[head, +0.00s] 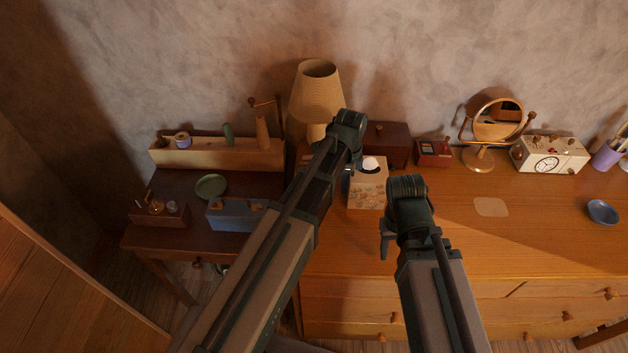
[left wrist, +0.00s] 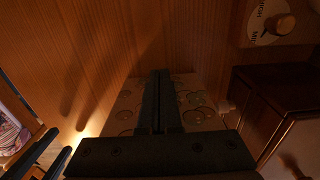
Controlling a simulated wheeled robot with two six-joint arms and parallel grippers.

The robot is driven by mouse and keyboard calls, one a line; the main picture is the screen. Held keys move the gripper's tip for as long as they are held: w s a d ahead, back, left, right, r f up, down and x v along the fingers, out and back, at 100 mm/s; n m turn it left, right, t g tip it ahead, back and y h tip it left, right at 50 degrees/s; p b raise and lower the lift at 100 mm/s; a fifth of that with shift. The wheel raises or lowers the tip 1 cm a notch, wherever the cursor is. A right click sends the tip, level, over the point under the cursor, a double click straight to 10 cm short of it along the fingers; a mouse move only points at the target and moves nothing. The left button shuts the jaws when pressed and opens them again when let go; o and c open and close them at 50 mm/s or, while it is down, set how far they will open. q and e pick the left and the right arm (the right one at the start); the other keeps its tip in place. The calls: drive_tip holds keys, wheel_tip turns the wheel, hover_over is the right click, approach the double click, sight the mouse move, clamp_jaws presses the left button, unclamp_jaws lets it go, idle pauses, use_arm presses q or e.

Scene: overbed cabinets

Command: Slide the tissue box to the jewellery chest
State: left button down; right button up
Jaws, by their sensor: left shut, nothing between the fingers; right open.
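The tissue box (head: 367,195), pale with a circle pattern and a white tissue on top, stands on the dresser. The dark brown jewellery chest (head: 392,142) stands just behind it. In the left wrist view the patterned box (left wrist: 196,103) lies behind my fingers and the chest (left wrist: 278,108) is at the right; I cannot tell whether they touch. My left gripper (head: 347,184) is shut and empty at the box's left side, mostly hidden by its wrist; its fingers (left wrist: 158,100) overlap the box in the left wrist view, contact unclear. My right gripper (head: 386,240) is open, in front of the box.
A lamp (head: 316,95) stands behind my left arm. A small red box (head: 433,153), a round mirror (head: 497,120) and a clock radio (head: 549,155) line the back. The dresser's front middle is clear.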

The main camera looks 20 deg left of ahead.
use_arm(q)
drive_tip(key=shift+w+d, duration=0.25)
drive_tip(key=shift+d, duration=0.75)
drive_tip(key=shift+w+d, duration=0.25)
drive_tip(key=shift+d, duration=0.7)
drive_tip(key=shift+s+a, duration=0.2)
drive_tip(key=shift+a, duration=0.55)
drive_tip(key=shift+s+a, duration=0.2)
drive_tip(key=shift+a, duration=0.55)
drive_tip(key=shift+s+a+r+p, duration=0.1)
drive_tip(key=shift+a+r+p, duration=0.3)
drive_tip(key=shift+r+p, duration=0.2)
drive_tip(key=shift+s+a+r+p, duration=0.1)
drive_tip(key=shift+a+r+p, duration=0.25)
drive_tip(key=shift+r+p, duration=0.25)
use_arm(e)
wheel_tip(320, 180, up, 2)
drive_tip(key=shift+r, duration=0.2)
use_arm(q)
drive_tip(key=shift+s+a+r+p, duration=0.15)
drive_tip(key=shift+a+r+p, duration=0.45)
drive_tip(key=shift+r+p, duration=0.1)
drive_tip(key=shift+s+a+r+p, duration=0.15)
drive_tip(key=shift+a+r+p, duration=0.45)
drive_tip(key=shift+r+p, duration=0.05)
use_arm(e)
drive_tip(key=shift+r, duration=1.35)
